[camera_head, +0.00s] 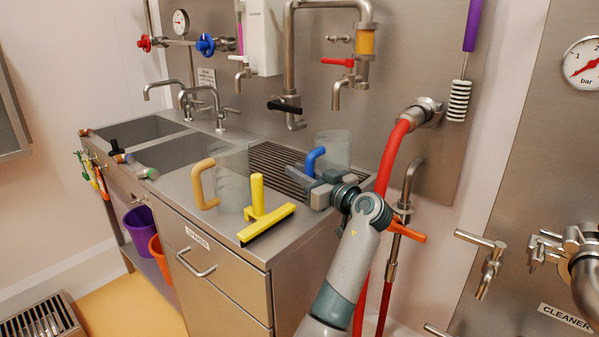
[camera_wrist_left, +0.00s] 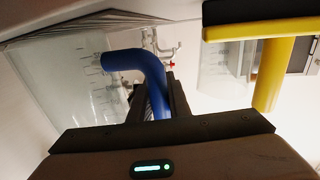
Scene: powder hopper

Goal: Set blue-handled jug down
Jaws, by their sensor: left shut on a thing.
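The blue-handled jug (camera_head: 335,148) is clear and looks upright over the right end of the ridged drainer (camera_head: 272,163). I cannot tell whether its base touches the drainer. My left gripper (camera_head: 312,186) is shut on its blue handle (camera_head: 313,157). In the left wrist view the blue handle (camera_wrist_left: 135,62) runs down between the dark fingers (camera_wrist_left: 154,105), with the clear jug wall (camera_wrist_left: 62,85) to the left. My right gripper is not in view.
A yellow squeegee (camera_head: 265,222) lies near the counter's front edge, beside a clear jug with a yellow-orange handle (camera_head: 203,185). Two sinks (camera_head: 185,151) are at the left. A red hose (camera_head: 388,160) hangs just right of the counter. Taps (camera_head: 337,95) hang above the drainer.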

